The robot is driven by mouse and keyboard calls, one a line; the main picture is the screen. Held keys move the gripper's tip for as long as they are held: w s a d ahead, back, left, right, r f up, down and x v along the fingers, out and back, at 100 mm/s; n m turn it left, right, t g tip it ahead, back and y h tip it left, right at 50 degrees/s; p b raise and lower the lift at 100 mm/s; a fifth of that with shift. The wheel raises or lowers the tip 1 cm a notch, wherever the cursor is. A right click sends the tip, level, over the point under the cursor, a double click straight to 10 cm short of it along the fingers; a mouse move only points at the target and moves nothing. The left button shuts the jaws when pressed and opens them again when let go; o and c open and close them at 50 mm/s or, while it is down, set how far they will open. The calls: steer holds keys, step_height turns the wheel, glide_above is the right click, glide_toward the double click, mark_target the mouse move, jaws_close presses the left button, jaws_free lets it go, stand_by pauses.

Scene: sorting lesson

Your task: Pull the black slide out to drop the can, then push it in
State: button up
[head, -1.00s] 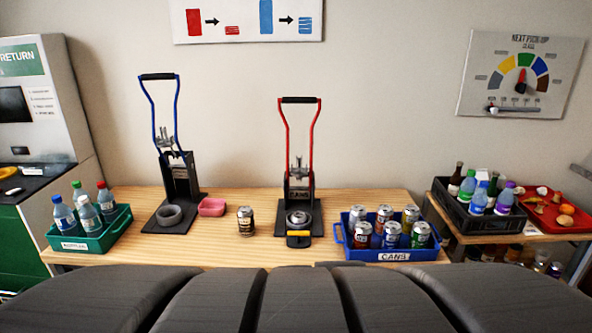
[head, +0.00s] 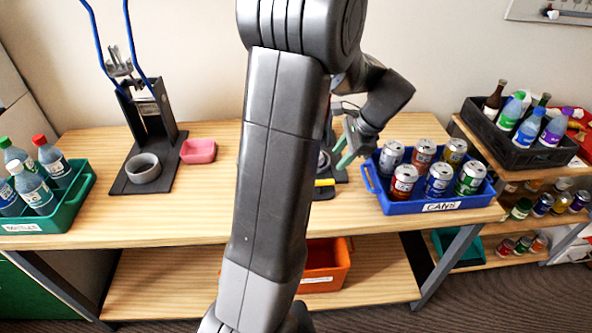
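The red-handled press stands on the table behind my arm, which hides most of it. A small part of its black base and the slide's yellow-marked front (head: 324,183) show just right of my arm. A sliver of the silver can (head: 324,160) in the press shows above that. My gripper (head: 351,152), with greenish fingers pointing down and left, is at the right side of the press, above the slide's level. Its finger gap is too small and partly covered to judge. I cannot tell whether it touches anything.
A blue crate of cans (head: 430,207) stands close right of the press. A blue-handled press (head: 150,140) with a grey ring (head: 143,168) and a pink tray (head: 198,151) are left. A green bottle crate (head: 75,205) is far left. An orange bin (head: 325,268) sits below.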

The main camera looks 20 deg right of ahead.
steer(key=x, duration=1.3)
steer(key=shift+a+f, duration=0.1)
steer(key=shift+f, duration=0.2)
steer(key=shift+c, duration=0.5)
jaws_close()
